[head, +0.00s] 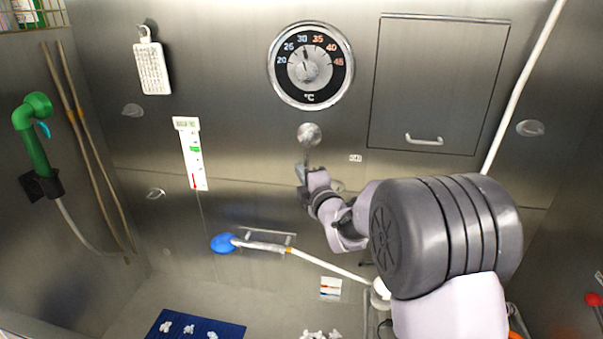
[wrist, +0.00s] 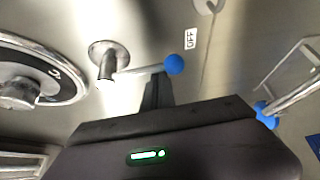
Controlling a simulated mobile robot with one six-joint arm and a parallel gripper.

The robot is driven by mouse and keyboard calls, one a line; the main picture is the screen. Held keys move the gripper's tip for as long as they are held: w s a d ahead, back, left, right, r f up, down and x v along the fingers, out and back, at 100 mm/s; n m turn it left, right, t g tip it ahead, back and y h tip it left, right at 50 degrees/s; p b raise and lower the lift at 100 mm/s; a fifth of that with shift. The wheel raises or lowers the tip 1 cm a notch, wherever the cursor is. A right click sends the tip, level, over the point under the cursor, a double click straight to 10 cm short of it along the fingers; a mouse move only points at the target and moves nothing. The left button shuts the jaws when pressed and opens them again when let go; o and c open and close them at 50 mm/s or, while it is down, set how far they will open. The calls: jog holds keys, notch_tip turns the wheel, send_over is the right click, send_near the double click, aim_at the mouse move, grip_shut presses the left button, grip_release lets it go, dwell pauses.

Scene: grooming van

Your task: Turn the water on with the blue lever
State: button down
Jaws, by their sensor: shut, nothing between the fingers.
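The lever is a thin metal rod with a blue ball end (wrist: 174,65), fixed to a round metal pivot (wrist: 103,55) on the steel wall. In the head view the pivot (head: 309,134) is below the dial and the rod hangs down from it. The ball is mostly hidden there by my gripper (head: 302,174). In the wrist view my gripper's dark fingers (wrist: 157,92) are shut and empty, with their tips right beside the rod, near the ball. I cannot tell whether they touch it. A small OFF label (wrist: 190,38) is on the wall near the ball.
A round temperature dial (head: 310,66) is above the lever, with a handled panel (head: 438,84) to its right. A blue-headed tool (head: 223,243) hangs below. A green sprayer (head: 35,140) and a thermometer strip (head: 190,153) are at left. A blue mat (head: 195,326) lies below.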

jog(key=shift+d+n, duration=0.25)
jog(key=shift+n, duration=0.05)
jog(key=s+d+r+n+g+h+p, duration=0.1)
jog(key=d+r+n+g+h, duration=0.3)
jog(key=n, duration=0.5)
jog(key=shift+s+d+r+g+h+p, duration=0.25)
jog(key=shift+d+r+g+h+p, duration=0.3)
jog(key=shift+d+h, duration=0.9)
jog(key=shift+d+r+n, duration=0.1)
jog(key=shift+d+n, duration=0.05)
jog(key=shift+n, duration=0.15)
notch_tip(320, 180, down, 4)
jog(key=b, duration=0.4)
jog(key=p+v, duration=0.2)
jog(key=v, duration=0.8)
jog(key=shift+s+a, duration=0.4)
